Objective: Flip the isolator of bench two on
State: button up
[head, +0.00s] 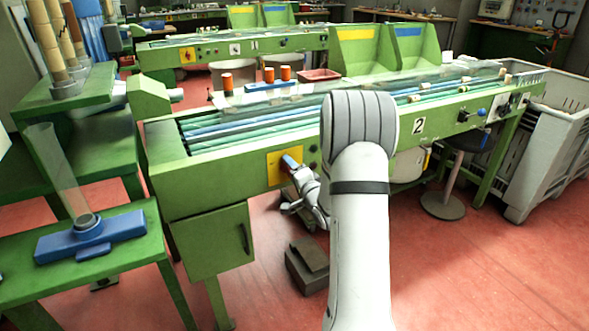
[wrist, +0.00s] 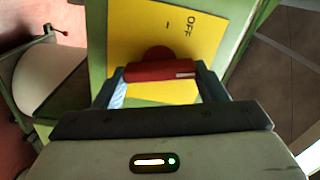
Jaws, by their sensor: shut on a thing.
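Bench two (head: 224,178) is the near green bench with the number 2 on its front. Its isolator is a yellow plate (head: 273,167) on the left part of that front; the plate also shows in the wrist view (wrist: 135,28). A red handle (wrist: 165,70) stands out from the plate and lies nearly crosswise in the wrist view. The word OFF and a short dash are on the plate beyond it. My gripper (wrist: 160,78) is shut on the red handle, with a blue-grey finger at each end. In the head view my gripper (head: 290,165) mostly covers the handle.
A dark box (head: 307,265) stands on the red floor below. A blue stand with a clear tube (head: 60,175) is on the green table at left. A stool (head: 443,205) and a grey crate (head: 545,150) are at right. Another green bench stands behind.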

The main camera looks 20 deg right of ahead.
jog(key=shift+m+p, duration=0.45)
jog(key=shift+m, duration=1.15)
jog(key=shift+f, duration=0.1)
jog(key=o, duration=1)
jog(key=s, duration=0.7)
jog(key=shift+s+d, duration=0.15)
jog(key=shift+s, duration=0.25)
